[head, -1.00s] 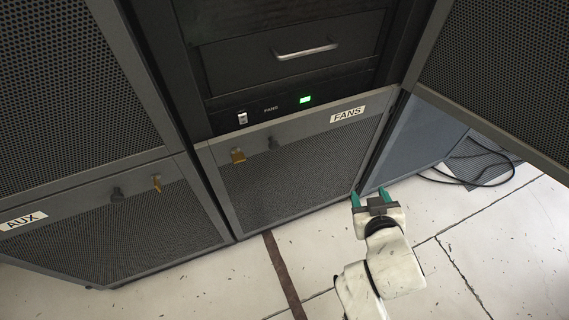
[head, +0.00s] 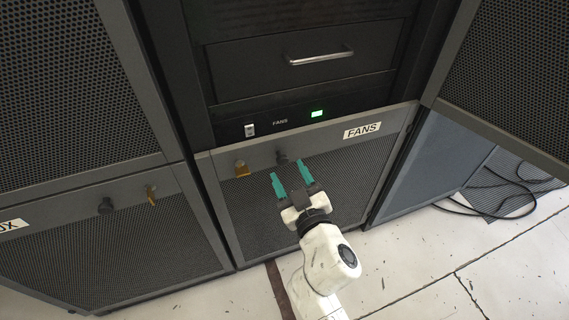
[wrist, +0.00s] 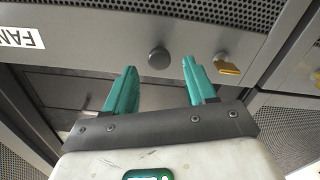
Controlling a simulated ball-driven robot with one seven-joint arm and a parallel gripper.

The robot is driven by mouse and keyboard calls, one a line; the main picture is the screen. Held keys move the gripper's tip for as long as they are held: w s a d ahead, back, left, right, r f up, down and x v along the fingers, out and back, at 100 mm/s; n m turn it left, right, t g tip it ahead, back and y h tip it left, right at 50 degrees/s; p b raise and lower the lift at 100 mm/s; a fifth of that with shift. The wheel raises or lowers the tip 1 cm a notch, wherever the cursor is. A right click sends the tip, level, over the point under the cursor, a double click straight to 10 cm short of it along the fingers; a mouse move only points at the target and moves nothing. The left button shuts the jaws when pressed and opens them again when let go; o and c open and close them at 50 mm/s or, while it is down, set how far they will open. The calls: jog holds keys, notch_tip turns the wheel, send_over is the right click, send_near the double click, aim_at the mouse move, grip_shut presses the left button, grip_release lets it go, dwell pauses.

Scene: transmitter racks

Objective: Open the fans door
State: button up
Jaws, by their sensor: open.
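The fans door (head: 340,185) is a grey-framed mesh panel low in the rack, flush with its frame, with a white FANS label (head: 361,130). A dark round knob (head: 282,157) sits on its top rail, and a brass latch (head: 242,168) is left of it. My gripper (head: 289,171) is open and empty in front of the door, its teal fingers pointing up toward the knob. In the wrist view the knob (wrist: 158,58) appears beyond the gap between the fingertips, apart from them. The brass latch (wrist: 227,68) is just right of the right finger there.
The AUX door (head: 120,240) with its own knob (head: 105,205) and brass latch (head: 151,194) is to the left. A mesh door (head: 510,80) juts out at upper right. Cables (head: 500,190) lie on the right. The floor in front is clear.

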aim_at(284, 163)
jog(key=shift+x, duration=2)
grip_shut()
